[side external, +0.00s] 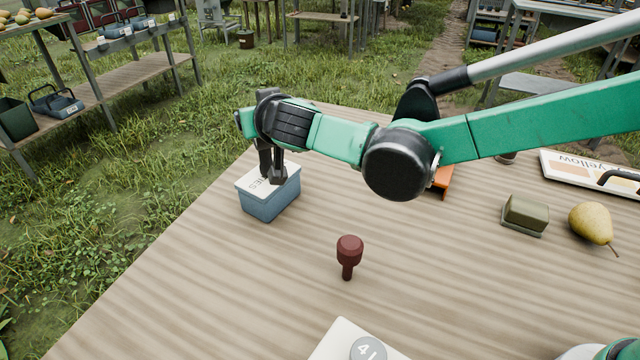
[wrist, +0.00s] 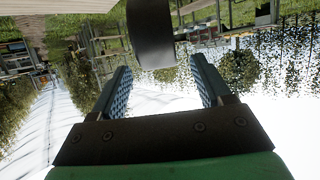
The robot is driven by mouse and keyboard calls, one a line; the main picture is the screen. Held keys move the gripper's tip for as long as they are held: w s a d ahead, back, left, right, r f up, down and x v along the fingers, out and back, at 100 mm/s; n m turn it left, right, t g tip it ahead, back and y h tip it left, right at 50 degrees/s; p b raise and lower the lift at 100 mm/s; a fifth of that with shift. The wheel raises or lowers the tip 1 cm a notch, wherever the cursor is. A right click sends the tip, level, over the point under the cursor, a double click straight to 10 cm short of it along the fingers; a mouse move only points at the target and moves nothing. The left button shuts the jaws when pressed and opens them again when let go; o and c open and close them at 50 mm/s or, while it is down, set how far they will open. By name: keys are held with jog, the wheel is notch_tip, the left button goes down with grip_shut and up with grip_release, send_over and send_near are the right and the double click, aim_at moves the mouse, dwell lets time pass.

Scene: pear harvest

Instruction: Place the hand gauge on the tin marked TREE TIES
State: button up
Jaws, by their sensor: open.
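The tin marked TREE TIES (side external: 268,203) is a blue box with a pale lid, at the table's left edge in the side view. Part of its lettering shows; my gripper hides the rest. My gripper (side external: 271,172) points down at the lid, its dark fingers at or just over it. In the wrist view my gripper (wrist: 160,75) is open, its blue pads well apart. A dark, round-ended thing (wrist: 150,35) shows beyond and between the pads; I cannot tell what it is. I cannot identify the hand gauge for certain in either view.
A white plate with a grey disc marked 41 (side external: 368,349) lies nearest. A green block (side external: 525,213), a pear (side external: 591,223) and a board marked yellow (side external: 565,165) are at right.

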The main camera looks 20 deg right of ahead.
jog(key=v, duration=0.6)
jog(key=s+d+g+h, duration=0.2)
jog(key=s+d+g, duration=0.25)
jog(key=d, duration=1.05)
jog(key=s+d+f+g+y, duration=0.2)
jog(key=s+d+f, duration=0.3)
jog(key=s+d, duration=0.3)
jog(key=s, duration=0.2)
jog(key=shift+s+d, duration=0.2)
jog(key=shift+s, duration=0.1)
